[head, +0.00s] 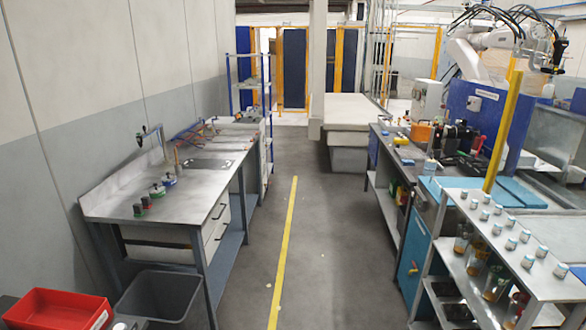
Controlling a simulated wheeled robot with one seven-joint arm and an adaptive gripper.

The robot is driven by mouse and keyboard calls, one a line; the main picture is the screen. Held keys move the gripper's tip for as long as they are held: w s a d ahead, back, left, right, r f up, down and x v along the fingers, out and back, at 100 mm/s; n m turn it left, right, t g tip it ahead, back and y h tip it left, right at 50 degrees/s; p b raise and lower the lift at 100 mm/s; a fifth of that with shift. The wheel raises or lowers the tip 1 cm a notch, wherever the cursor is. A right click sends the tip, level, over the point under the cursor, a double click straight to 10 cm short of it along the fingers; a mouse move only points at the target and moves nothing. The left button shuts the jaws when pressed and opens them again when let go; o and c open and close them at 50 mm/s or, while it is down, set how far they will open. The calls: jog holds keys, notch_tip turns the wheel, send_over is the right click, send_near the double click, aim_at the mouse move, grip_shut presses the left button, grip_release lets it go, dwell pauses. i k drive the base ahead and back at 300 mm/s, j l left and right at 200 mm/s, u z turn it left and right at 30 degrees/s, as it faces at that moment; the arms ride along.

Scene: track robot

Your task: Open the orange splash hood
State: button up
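A small orange block-like thing (421,132) stands on the right-hand workbench, close to a white upright machine (427,102). It is the only orange, hood-like thing I see there. It is too far and small to tell whether it is a hood, or whether it is open or shut. Black equipment (457,136) stands just to its right. My gripper is not in view.
A grey floor aisle with a yellow line (284,250) runs clear between the benches. The left workbench (205,182) has a dark bin (160,296) and red tray (58,310) before it. A jar shelf (540,285) and yellow post (503,130) stand at right.

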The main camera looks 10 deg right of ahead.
aim_at(421, 132)
jog(key=i+z, duration=0.15)
jog(key=i, duration=0.9)
jog(key=i+j+z, duration=0.2)
jog(key=i, duration=0.85)
jog(key=i+l, duration=0.1)
jog(key=i, duration=2.05)
